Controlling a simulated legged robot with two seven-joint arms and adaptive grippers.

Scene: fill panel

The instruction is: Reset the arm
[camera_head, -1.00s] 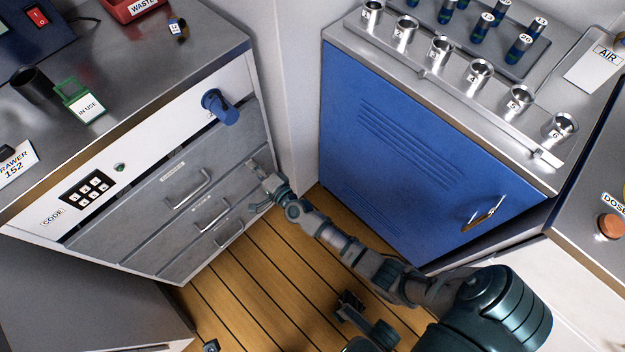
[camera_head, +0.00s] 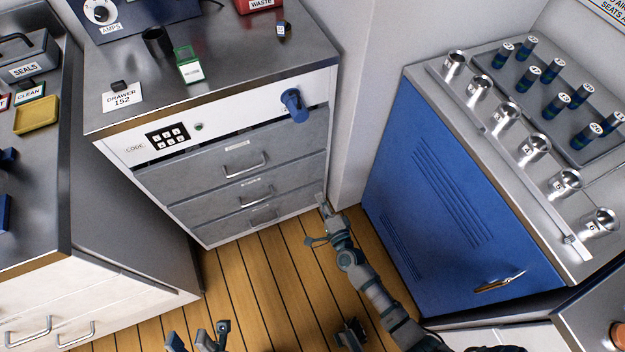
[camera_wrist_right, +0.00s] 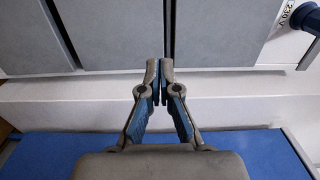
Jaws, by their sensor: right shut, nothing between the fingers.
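My right gripper (camera_head: 326,212) is at the end of the arm that comes in from the lower right in the head view. It hangs over the gap between the grey drawer cabinet (camera_head: 205,165) and the blue cabinet (camera_head: 440,190). In the right wrist view, the fingertips of the right gripper (camera_wrist_right: 160,75) meet, with nothing between them. My left gripper (camera_head: 200,338) shows at the bottom edge of the head view, low over the wooden floor. It is partly cut off, and its finger opening is unclear.
A blue knob (camera_head: 294,104) juts from the drawer cabinet, above several drawer handles. Metal cups (camera_head: 507,118) and dark vials (camera_head: 552,71) stand on the blue cabinet. A left counter (camera_head: 40,235) holds a yellow tray (camera_head: 37,115). Wooden floor (camera_head: 270,280) lies open between the cabinets.

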